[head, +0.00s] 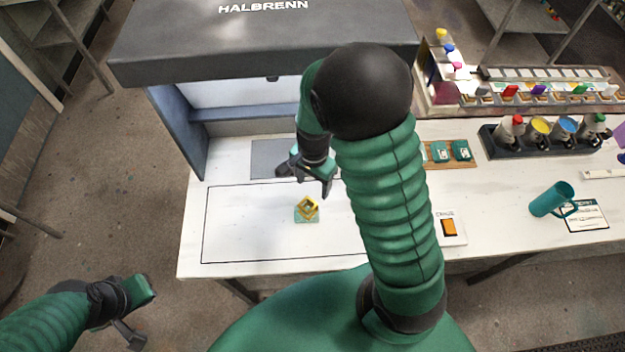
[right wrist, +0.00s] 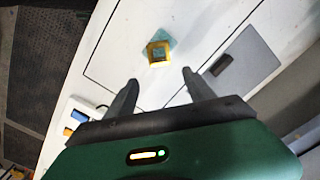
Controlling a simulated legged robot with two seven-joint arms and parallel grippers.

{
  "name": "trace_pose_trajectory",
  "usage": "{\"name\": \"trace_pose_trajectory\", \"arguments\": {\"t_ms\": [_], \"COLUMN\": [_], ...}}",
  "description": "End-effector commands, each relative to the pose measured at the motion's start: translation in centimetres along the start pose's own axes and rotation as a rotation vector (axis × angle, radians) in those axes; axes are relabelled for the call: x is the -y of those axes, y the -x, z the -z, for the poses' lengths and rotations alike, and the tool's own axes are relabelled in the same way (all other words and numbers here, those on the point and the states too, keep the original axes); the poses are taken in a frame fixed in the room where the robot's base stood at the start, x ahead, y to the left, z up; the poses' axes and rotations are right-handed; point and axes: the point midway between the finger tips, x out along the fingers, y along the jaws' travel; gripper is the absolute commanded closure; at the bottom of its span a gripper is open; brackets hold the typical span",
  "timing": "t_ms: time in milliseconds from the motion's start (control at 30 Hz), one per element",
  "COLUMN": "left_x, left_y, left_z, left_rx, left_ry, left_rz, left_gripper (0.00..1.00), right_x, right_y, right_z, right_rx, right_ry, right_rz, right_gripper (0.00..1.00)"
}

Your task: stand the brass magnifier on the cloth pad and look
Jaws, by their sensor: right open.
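The brass magnifier (head: 308,206) is a small yellow square frame on a teal cloth pad (head: 300,218), inside the black outlined area on the white table. In the right wrist view the magnifier (right wrist: 157,52) overlaps the cloth pad (right wrist: 163,39), beyond the fingertips. My right gripper (head: 310,190) is open and empty, above and behind the magnifier and apart from it; its two fingers (right wrist: 157,82) show spread in the right wrist view. My left gripper (head: 140,312) is off the table's front left and looks open and empty.
A dark hood marked HALBRENN (head: 260,50) overhangs the back of the table. A grey plate (head: 268,158) lies behind the outlined area. An orange switch (head: 449,228), a teal mug (head: 551,199) lying tilted and a rack of colored jars (head: 540,140) are to the right.

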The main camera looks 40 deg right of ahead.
Motion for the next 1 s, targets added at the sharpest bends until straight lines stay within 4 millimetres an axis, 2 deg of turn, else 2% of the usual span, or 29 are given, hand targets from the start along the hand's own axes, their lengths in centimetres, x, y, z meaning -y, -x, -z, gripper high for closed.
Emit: {"name": "trace_pose_trajectory", "arguments": {"t_ms": [167,267,400,500,567,767,833,867,1000], "left_x": [0.0,0.0,0.0,0.0,0.0,0.0,0.0,0.0,0.0], "left_y": [-0.1,-0.1,-0.1,-0.1,-0.1,-0.1,-0.8,-1.4,-6.1], "left_z": [0.0,0.0,0.0,0.0,0.0,0.0,-0.2,-0.3,-1.4], "left_rx": [0.0,0.0,0.0,0.0,0.0,0.0,0.0,0.0,0.0], "left_ry": [0.0,0.0,0.0,0.0,0.001,0.0,0.0,0.0,0.0], "left_rz": [0.0,0.0,0.0,0.0,0.0,0.0,0.0,0.0,0.0], "left_gripper": [1.0,1.0,1.0,1.0,1.0,1.0,1.0,1.0,1.0], "right_x": [0.1,-0.3,-1.8,-2.5,-2.6,-2.5,-2.5,-2.5,-2.5], "right_y": [2.2,3.8,5.9,6.6,6.7,6.6,5.9,5.2,0.4], "right_z": [-0.6,-2.8,-6.5,-7.8,-8.0,-7.8,-7.8,-7.9,-7.9], "right_rx": [-0.002,-0.025,-0.13,-0.197,-0.213,-0.212,-0.211,-0.211,-0.211], "right_ry": [0.039,0.316,0.911,1.174,1.236,1.242,1.241,1.241,1.24], "right_rz": [0.006,0.052,0.123,0.137,0.137,0.137,0.136,0.136,0.135], "right_gripper": [0.38,0.38,0.38,0.38,0.38,0.38,0.38,0.38,0.38]}}
